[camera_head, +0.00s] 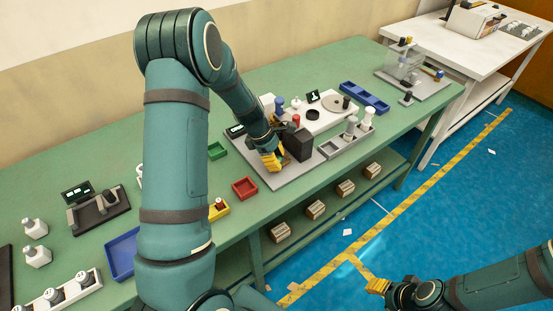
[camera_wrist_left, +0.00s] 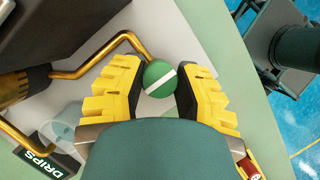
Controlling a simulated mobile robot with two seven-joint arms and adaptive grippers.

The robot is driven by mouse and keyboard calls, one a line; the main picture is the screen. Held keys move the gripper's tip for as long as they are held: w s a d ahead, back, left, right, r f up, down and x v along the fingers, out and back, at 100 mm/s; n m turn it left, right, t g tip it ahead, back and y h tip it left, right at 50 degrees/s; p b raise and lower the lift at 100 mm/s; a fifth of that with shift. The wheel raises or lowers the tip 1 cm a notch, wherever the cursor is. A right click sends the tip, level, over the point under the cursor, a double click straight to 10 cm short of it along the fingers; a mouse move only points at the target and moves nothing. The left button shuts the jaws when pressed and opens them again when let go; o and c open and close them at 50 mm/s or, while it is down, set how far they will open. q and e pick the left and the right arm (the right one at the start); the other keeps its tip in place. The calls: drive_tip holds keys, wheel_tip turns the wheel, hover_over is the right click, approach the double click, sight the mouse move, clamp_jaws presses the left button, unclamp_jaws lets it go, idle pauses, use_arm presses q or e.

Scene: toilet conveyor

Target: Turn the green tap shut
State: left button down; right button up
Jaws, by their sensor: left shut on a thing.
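The green tap (camera_wrist_left: 159,79) shows in the left wrist view as a round green knob with a white stripe across its face. My left gripper (camera_wrist_left: 158,88) has its yellow ridged fingers on either side of the knob and is shut on it. In the head view my left gripper (camera_head: 271,161) is low at the grey station, in front of a dark block (camera_head: 299,145); the tap is hidden there. A bent brass pipe (camera_wrist_left: 98,58) runs close to the knob. My right gripper (camera_head: 378,286) is at the lower right, over the floor, away from the bench; its opening is unclear.
A clear cup (camera_wrist_left: 66,124) and a DRIPS label (camera_wrist_left: 38,157) are left of my left fingers. A red tray (camera_head: 244,188), a green tray (camera_head: 217,151) and a blue tray (camera_head: 122,252) lie on the green bench. A white table (camera_head: 470,45) stands at the back right.

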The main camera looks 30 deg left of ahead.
use_arm(q)
drive_tip(key=shift+m, duration=0.4)
drive_tip(key=m+g+p, duration=0.1)
drive_tip(key=m, duration=0.2)
drive_tip(key=shift+h, duration=0.3)
drive_tip(key=m+g+p, duration=0.1)
drive_tip(key=m+g, duration=0.1)
drive_tip(key=m, duration=0.2)
drive_tip(key=shift+m, duration=0.3)
drive_tip(key=m+g, duration=0.1)
drive_tip(key=m, duration=0.1)
drive_tip(key=m+y, duration=0.1)
drive_tip(key=m, duration=0.1)
drive_tip(key=shift+f+m+g+p, duration=0.1)
drive_tip(key=shift+m+g+p, duration=0.2)
drive_tip(key=shift+g+p, duration=0.1)
drive_tip(key=m+y, duration=0.1)
drive_tip(key=m, duration=0.1)
drive_tip(key=m+g, duration=0.1)
drive_tip(key=m, duration=0.1)
drive_tip(key=shift+m+y, duration=0.4)
drive_tip(key=shift+m, duration=0.3)
drive_tip(key=c, duration=0.6)
unclamp_jaws()
